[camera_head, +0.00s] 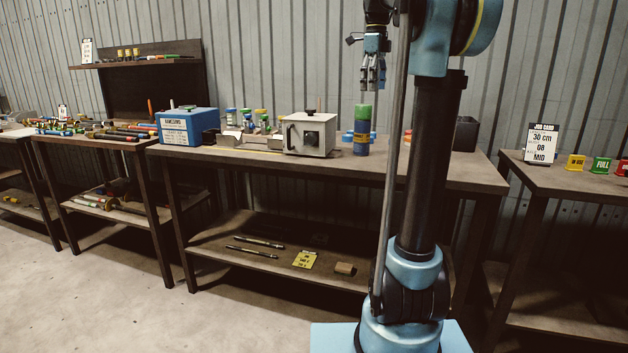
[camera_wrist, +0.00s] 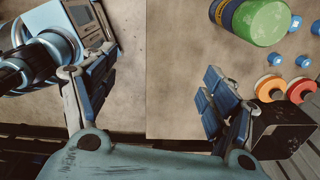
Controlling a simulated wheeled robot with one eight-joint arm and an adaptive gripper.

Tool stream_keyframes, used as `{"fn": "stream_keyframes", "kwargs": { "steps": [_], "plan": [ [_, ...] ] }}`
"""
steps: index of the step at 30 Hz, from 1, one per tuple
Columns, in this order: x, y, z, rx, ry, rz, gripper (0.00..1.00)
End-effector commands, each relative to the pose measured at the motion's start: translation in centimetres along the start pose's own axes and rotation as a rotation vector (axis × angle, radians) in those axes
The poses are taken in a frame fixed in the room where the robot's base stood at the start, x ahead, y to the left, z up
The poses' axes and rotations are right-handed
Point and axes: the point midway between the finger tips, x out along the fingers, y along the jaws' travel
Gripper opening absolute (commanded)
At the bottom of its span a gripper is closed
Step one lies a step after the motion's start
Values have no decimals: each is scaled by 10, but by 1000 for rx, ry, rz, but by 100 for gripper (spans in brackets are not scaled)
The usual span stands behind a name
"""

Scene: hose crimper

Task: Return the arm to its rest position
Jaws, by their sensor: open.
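My gripper (camera_head: 373,78) hangs high above the middle workbench in the head view, fingers pointing down. In the wrist view its two fingers (camera_wrist: 155,98) are spread apart, with nothing between them but bare bench and floor far below. My arm rises from its blue base in front of the bench and reaches up out of the top of the head view, so its upper part is hidden. The gripper is clear of the things on the bench.
A side table with a job card (camera_head: 541,143) is at right. Floor at left (camera_head: 100,310) is clear.

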Motion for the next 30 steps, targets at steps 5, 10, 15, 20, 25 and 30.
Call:
{"fn": "stream_keyframes", "kwargs": {
  "steps": [5, 10, 15, 20, 25, 30],
  "plan": [
    [13, 16, -12, -104, -4, -10, 78],
    [32, 36, -23, -238, -8, -22, 78],
    [65, 66, -38, -447, -11, -41, 78],
    [109, 103, -56, -697, -9, -64, 78],
    [160, 142, -76, -963, -1, -91, 78],
    [216, 181, -96, -1227, 14, -119, 78]
  ]
}}
